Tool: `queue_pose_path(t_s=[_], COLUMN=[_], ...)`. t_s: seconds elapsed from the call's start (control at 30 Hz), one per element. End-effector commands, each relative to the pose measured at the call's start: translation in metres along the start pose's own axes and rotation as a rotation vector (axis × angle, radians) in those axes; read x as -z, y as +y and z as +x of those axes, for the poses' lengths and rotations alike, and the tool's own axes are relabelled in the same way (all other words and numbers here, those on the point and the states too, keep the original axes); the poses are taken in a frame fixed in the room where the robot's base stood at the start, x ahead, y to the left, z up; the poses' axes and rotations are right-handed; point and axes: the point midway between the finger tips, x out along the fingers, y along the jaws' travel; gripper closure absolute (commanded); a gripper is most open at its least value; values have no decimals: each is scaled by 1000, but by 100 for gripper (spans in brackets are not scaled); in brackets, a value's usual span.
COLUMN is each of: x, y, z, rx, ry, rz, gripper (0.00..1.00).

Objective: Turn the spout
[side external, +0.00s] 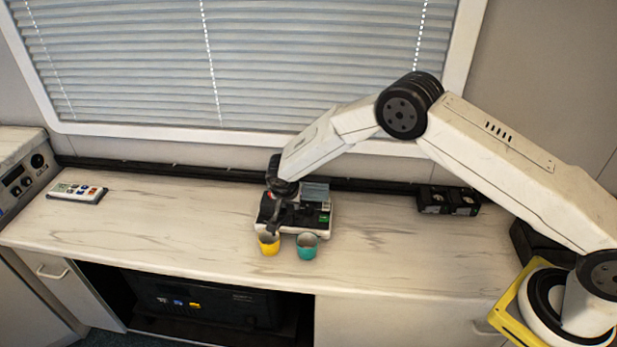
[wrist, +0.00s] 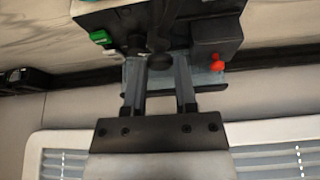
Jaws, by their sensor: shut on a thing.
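A small machine with a dark top and pale base (side external: 322,222) stands on the counter; in the wrist view its dark body (wrist: 103,20) fills the top. My gripper (side external: 275,200) reaches down onto the machine's left part. In the wrist view my gripper (wrist: 160,58) has its two fingers on either side of the dark spout (wrist: 157,42), shut on it. The outer end of the spout is hard to make out. A yellow cup (side external: 268,245) stands in front of the machine at the left, and a teal cup (side external: 307,247) stands to its right.
A white remote-like device (side external: 77,192) lies at the left of the counter (side external: 160,225). Black boxes (side external: 448,200) stand at the back right. The window with blinds (side external: 240,60) is behind. The counter is clear on both sides of the machine.

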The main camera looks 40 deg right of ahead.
Motion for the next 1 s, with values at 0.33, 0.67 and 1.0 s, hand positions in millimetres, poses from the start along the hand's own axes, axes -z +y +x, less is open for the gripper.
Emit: queue_pose_path(t_s=[0.33, 0.67, 1.0], x=[0, 1, 1], y=[-2, -2, -2], z=[0, 0, 0], rx=[-77, -95, -94], ry=[1, 0, 0], rz=[190, 235, 234], gripper=[100, 100, 33])
